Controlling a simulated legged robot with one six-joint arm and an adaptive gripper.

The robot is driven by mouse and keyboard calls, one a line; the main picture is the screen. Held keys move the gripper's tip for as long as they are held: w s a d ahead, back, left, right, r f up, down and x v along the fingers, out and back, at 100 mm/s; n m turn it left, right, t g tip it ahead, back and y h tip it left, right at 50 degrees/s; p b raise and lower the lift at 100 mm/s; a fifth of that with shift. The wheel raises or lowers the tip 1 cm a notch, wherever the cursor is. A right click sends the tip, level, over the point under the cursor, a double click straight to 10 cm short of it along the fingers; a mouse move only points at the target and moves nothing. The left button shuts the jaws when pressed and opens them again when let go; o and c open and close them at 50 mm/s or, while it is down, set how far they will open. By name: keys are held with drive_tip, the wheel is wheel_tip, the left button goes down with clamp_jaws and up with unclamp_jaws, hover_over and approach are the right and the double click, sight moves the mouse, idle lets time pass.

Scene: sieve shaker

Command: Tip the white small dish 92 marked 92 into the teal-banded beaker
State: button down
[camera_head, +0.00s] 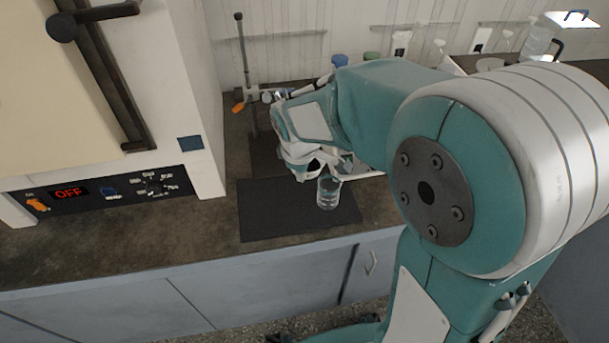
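The clear beaker (328,193) stands upright on a dark mat (270,212) near the front of the bench. A teal tint shows on it, but the band is too small to make out clearly. My gripper (328,166) is just above and behind the beaker, close to its rim. Its fingers are small and partly covered by the wrist, so I cannot tell whether they are open or shut. I cannot make out the white small dish marked 92. My arm covers much of the bench to the right.
A large cream oven (70,95) with a panel reading OFF stands on the left. A stand with an upright rod (243,55) is behind the gripper. Blue (339,61) and green-topped containers (370,57) stand at the back. The mat's left part is clear.

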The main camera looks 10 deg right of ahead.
drive_tip(key=f+y, duration=0.1)
drive_tip(key=y, duration=0.1)
drive_tip(key=shift+d+f+y, duration=0.15)
drive_tip(key=shift+y, duration=0.25)
drive_tip(key=y, duration=0.2)
drive_tip(key=d+r+y, duration=0.1)
drive_tip(key=shift+r+m+y, duration=0.3)
drive_tip(key=shift+m+y, duration=0.1)
drive_tip(key=y, duration=0.1)
drive_tip(key=d+r+y, duration=0.1)
drive_tip(key=y, duration=0.1)
drive_tip(key=shift+d, duration=0.1)
drive_tip(key=shift+d+r+m+t+y, duration=0.1)
drive_tip(key=shift+d+m+t+y, duration=0.2)
drive_tip(key=shift+d+y, duration=0.8)
drive_tip(key=shift+d+m+t+y, duration=0.15)
drive_tip(key=shift+d+m+y, duration=0.25)
drive_tip(key=shift+y, duration=1.45)
drive_tip(key=shift+d+r+m+t+y, duration=0.1)
drive_tip(key=shift+d+m+t+y, duration=0.15)
drive_tip(key=shift+d+y, duration=0.9)
drive_tip(key=shift+a+y, duration=0.3)
drive_tip(key=shift+a, duration=0.1)
drive_tip(key=shift+a+r+n+g+h, duration=0.2)
drive_tip(key=shift+a+h, duration=0.4)
drive_tip(key=shift+h, duration=0.4)
drive_tip(key=shift+a+f+n+g+h, duration=0.1)
drive_tip(key=shift+a+n+h, duration=0.15)
drive_tip(key=shift+a+h, duration=0.55)
